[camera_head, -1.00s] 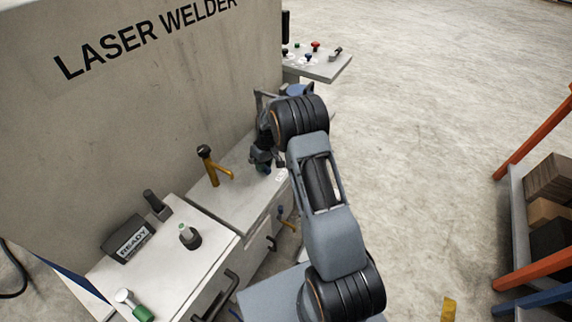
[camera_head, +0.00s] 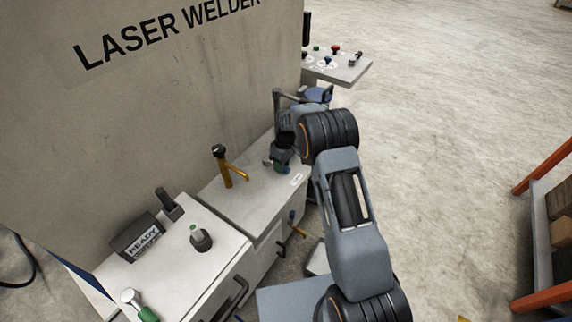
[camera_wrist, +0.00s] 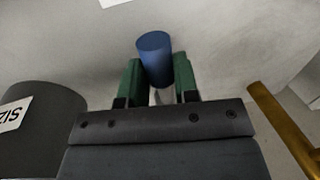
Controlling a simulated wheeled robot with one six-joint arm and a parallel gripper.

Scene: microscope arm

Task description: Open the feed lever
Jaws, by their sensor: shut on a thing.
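My gripper (camera_wrist: 158,78) has green fingers, one on each side of a blue cylindrical knob (camera_wrist: 155,52) in the wrist view. It is shut on this knob, taken as the feed lever's handle; a paler stem shows below it between the fingers. In the head view my gripper (camera_head: 280,164) is low over the far part of the white bench, near a small white label (camera_head: 296,179) too small to read. The lever's base and pivot are hidden, so its angle cannot be told.
A yellow lever with a dark knob (camera_head: 226,168) stands left of my gripper; its yellow bar (camera_wrist: 285,130) shows at right in the wrist view. A dark labelled cylinder (camera_wrist: 38,125) is at left there. The LASER WELDER wall (camera_head: 180,110) rises behind. Open floor (camera_head: 455,140) lies right.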

